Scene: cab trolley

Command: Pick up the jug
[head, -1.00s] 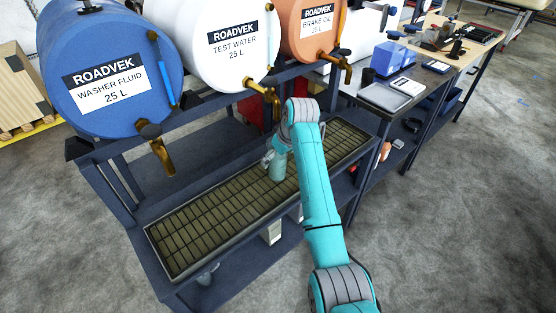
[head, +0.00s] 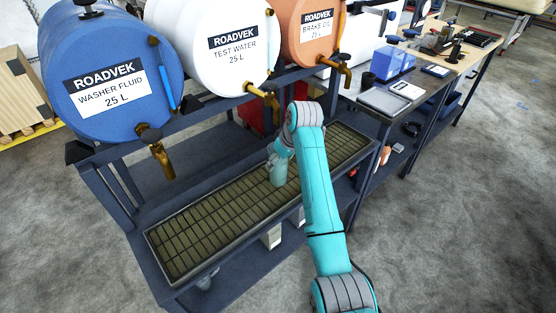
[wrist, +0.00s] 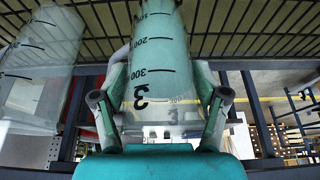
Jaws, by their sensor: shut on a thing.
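The jug in my gripper is a clear, green-tinted measuring vessel with black graduation marks and a large 3, seen close up in the wrist view (wrist: 158,62). It also shows small in the head view (head: 278,174), over the slatted drip tray (head: 190,272). My gripper (wrist: 162,82) has a finger on each side of the jug and is shut on it; in the head view my gripper (head: 281,152) is partly covered by my arm. I cannot tell whether the jug's base touches the tray. A second clear graduated jug (wrist: 38,75) stands beside it in the wrist view.
Blue (head: 115,65), white (head: 215,45) and orange (head: 305,30) drums lie on the rack with brass taps (head: 160,160) over the tray. A bench (head: 440,75) with a blue box (head: 392,62) stands right. The floor at right is clear.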

